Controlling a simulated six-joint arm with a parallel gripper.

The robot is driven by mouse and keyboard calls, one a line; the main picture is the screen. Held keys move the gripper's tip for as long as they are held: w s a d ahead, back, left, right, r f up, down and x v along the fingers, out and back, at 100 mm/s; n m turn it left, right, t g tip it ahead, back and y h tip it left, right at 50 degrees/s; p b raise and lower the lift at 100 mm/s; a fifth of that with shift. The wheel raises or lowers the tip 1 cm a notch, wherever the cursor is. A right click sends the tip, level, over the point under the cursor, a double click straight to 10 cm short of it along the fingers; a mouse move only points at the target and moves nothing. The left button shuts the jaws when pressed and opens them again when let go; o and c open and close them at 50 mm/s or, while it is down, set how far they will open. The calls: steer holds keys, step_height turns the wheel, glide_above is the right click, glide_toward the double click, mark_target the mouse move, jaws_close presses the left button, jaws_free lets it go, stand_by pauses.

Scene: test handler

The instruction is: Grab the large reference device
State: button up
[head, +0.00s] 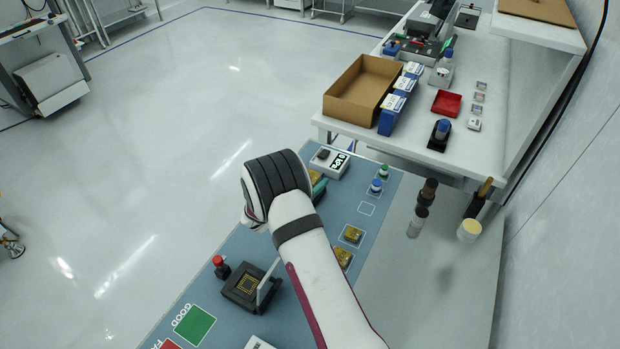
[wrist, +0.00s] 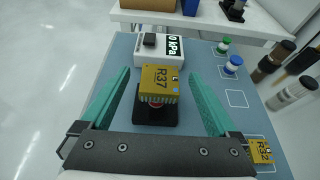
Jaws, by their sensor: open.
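In the wrist view, a gold device marked R37 (wrist: 159,82) rests raised on a black stand (wrist: 153,113), with a bit of red under it. My gripper (wrist: 158,74) is open, with one teal finger on each side of this device and a gap on both sides. A smaller-looking gold device marked R32 (wrist: 261,151) lies on the mat at the lower right. In the head view, two gold devices (head: 352,235) (head: 343,258) lie right of my arm.
A white gauge box (wrist: 159,51) reading 0 kPa stands behind the stand. Green-capped (wrist: 224,46) and blue-capped (wrist: 234,65) bottles stand to the right, near an empty outlined square on the mat. A black socket (head: 248,288) with raised lid and a red-topped button (head: 220,266) are at lower left.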

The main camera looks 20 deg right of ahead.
steer(key=c, duration=1.5)
